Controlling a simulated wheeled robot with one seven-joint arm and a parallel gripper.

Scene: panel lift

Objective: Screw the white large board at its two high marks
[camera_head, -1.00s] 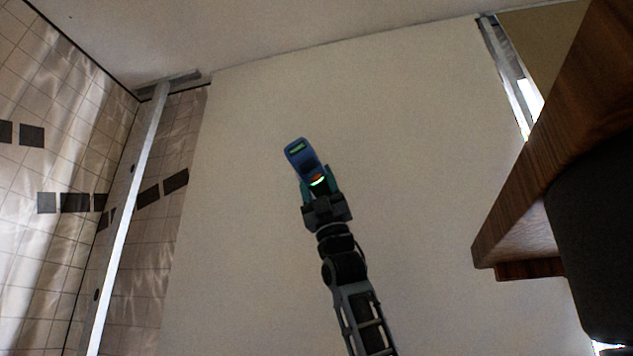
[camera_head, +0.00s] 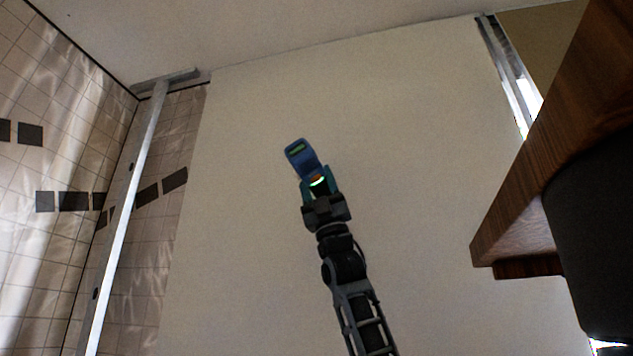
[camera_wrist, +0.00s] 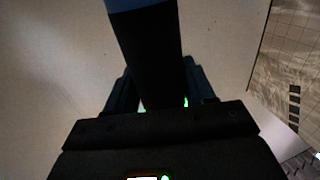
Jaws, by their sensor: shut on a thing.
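The white large board (camera_head: 420,150) stands upright and fills the middle of the head view, its top edge close to the ceiling. No marks can be made out on it. My gripper (camera_head: 317,186) is shut on a blue and black screwdriver tool (camera_head: 300,157), held up in front of the board. The tool's blue end points up and to the left. In the wrist view the tool's dark body (camera_wrist: 147,55) rises from between the fingers, with the pale board behind. I cannot tell whether the tool touches the board.
A metal stud (camera_head: 128,215) stands left of the board before a tiled wall (camera_head: 60,245). Another metal stud (camera_head: 510,75) shows at the upper right. A brown wooden piece (camera_head: 560,170) and a dark rounded object (camera_head: 600,230) fill the right side. The ceiling (camera_head: 280,25) is above.

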